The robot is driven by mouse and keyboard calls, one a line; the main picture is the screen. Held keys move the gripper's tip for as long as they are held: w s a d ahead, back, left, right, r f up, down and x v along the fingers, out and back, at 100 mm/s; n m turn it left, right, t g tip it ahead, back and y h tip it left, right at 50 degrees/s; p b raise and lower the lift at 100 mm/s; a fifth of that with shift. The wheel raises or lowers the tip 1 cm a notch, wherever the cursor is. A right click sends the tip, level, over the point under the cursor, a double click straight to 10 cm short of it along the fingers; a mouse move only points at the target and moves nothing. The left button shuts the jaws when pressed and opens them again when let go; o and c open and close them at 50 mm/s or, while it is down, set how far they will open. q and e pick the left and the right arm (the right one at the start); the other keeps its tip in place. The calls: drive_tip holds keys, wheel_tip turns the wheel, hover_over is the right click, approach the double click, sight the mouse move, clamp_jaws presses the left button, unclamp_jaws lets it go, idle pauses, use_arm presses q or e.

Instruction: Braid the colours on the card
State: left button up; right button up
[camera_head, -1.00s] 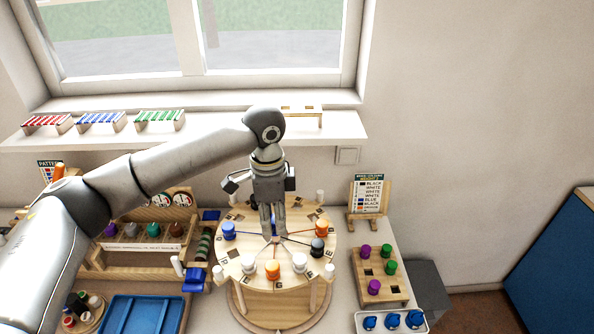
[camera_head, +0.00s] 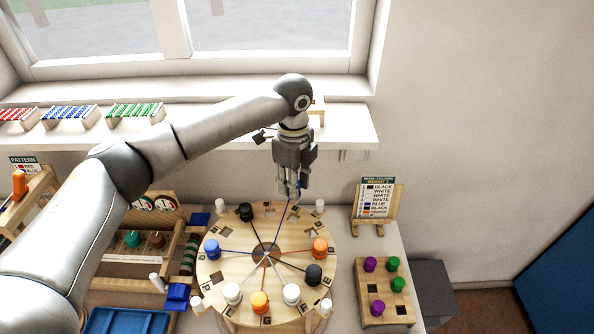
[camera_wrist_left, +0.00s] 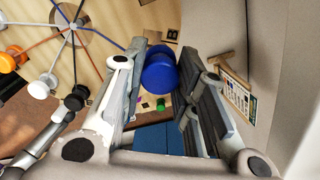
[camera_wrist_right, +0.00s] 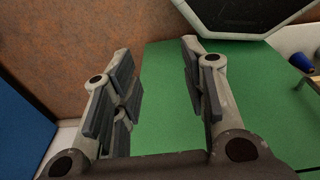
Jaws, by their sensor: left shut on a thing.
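The round wooden braiding disc (camera_head: 225,270) stands on the table, with threads running from its centre hole to bobbins around its rim. Black (camera_head: 245,211), blue (camera_head: 211,249), orange (camera_head: 319,248) and white (camera_head: 232,293) bobbins sit on it. My left gripper (camera_head: 289,192) is above the disc's far edge, shut on a blue bobbin (camera_wrist_left: 160,75), whose thread runs taut to the centre. The card (camera_head: 377,196) stands upright at the right, listing black, white, blue and orange. My right gripper (camera_wrist_right: 158,65) is open and empty over a green surface in the right wrist view.
A wooden block (camera_head: 370,290) at the right holds purple and green bobbins. A wooden rack (camera_head: 130,255) and a blue tray (camera_head: 125,321) stand at the left. Striped racks (camera_head: 135,112) sit on the windowsill. White posts (camera_head: 319,205) rise around the disc.

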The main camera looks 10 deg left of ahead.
sight(293, 201)
use_arm(q)
drive_tip(key=f+b, duration=0.1)
drive_tip(key=s+f+b, duration=0.1)
drive_tip(key=f, duration=0.1)
drive_tip(key=shift+s+f, duration=0.1)
drive_tip(key=shift+s, duration=0.1)
drive_tip(key=shift+w+f+b, duration=0.1)
drive_tip(key=shift+f+b, duration=0.2)
drive_tip(key=shift+b, duration=0.2)
drive_tip(key=shift+p, duration=0.4)
drive_tip(key=shift+f, duration=0.1)
drive_tip(key=shift+p, duration=0.65)
use_arm(e)
drive_tip(key=s, duration=0.1)
drive_tip(key=s+f, duration=0.1)
drive_tip(key=s, duration=0.1)
drive_tip(key=shift+s+a, duration=0.1)
drive_tip(key=shift+s, duration=0.2)
use_arm(q)
drive_tip(key=shift+f, duration=0.2)
use_arm(e)
drive_tip(key=shift+a, duration=0.15)
use_arm(q)
drive_tip(key=shift+f, duration=0.4)
use_arm(e)
drive_tip(key=shift+s+r, duration=0.1)
